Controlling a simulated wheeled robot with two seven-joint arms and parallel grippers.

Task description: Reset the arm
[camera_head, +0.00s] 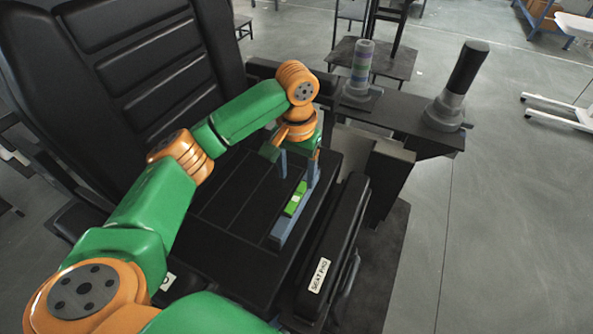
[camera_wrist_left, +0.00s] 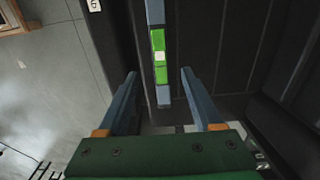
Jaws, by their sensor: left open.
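My left arm reaches in from the left over a black seat (camera_head: 235,195). My left gripper (camera_head: 299,172) points down above the seat near its right side, fingers apart. In the left wrist view my left gripper (camera_wrist_left: 160,84) shows two blue-grey fingers with nothing held between them. A blue-grey bar (camera_head: 284,228) with a green middle section lies on the seat just below the gripper. In the left wrist view the bar (camera_wrist_left: 158,45) shows a white patch on its green part, and its near end lies between the fingers in the picture. Whether the fingers touch it is not clear. My right gripper is not in view.
A padded black backrest (camera_head: 130,70) rises behind the seat. A black side bolster (camera_head: 335,240) with a "SEAT P" label runs along its right. Beyond it, a dark stand bears a striped cylinder (camera_head: 361,68) and a black-topped post (camera_head: 460,80). Open grey floor (camera_head: 520,220) lies right.

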